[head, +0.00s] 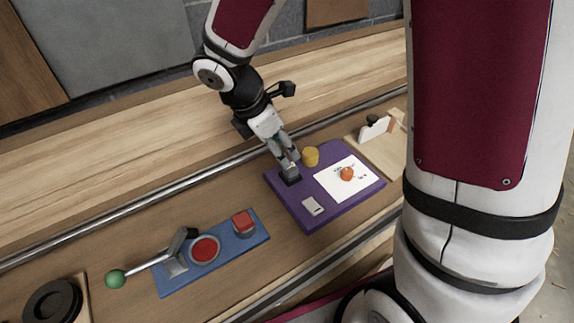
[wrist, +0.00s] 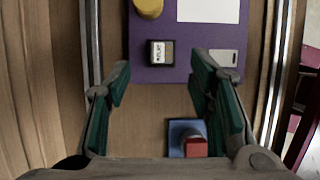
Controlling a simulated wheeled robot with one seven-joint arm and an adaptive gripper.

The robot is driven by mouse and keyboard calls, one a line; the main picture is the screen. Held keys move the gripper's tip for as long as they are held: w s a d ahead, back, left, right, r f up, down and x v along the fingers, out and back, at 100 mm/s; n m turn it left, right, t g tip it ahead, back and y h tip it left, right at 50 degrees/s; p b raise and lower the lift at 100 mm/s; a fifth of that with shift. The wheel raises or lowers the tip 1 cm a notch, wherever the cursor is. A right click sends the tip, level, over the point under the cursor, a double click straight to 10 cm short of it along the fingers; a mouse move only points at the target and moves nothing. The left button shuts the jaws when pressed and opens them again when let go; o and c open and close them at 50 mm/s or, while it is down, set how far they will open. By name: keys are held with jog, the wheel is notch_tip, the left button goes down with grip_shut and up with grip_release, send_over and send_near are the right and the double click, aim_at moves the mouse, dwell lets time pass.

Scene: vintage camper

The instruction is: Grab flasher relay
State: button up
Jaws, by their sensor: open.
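The flasher relay looks like a small black block with a white printed label on top. In the wrist view the relay (wrist: 161,53) sits on the purple board (wrist: 185,70), near its lower edge. In the head view the relay (head: 290,177) is at the board's left corner, partly hidden by my fingers. My gripper (head: 287,160) points down just over it. In the wrist view my gripper (wrist: 160,75) is open and empty, its green-padded fingers on either side of the relay's line and the relay slightly beyond their tips. I cannot tell the exact height gap.
A yellow knob (head: 311,156) stands close by the relay. A white card with an orange knob (head: 347,174) and a light plate (head: 313,206) share the board. A blue panel (head: 243,246) with red buttons and a green-ended lever (head: 116,278) lies left. A metal rail (head: 150,205) runs behind.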

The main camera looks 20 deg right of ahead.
aim_at(292, 166)
jog(key=x, duration=0.7)
jog(key=shift+s+f, duration=0.1)
jog(key=shift+f, duration=0.15)
grip_shut()
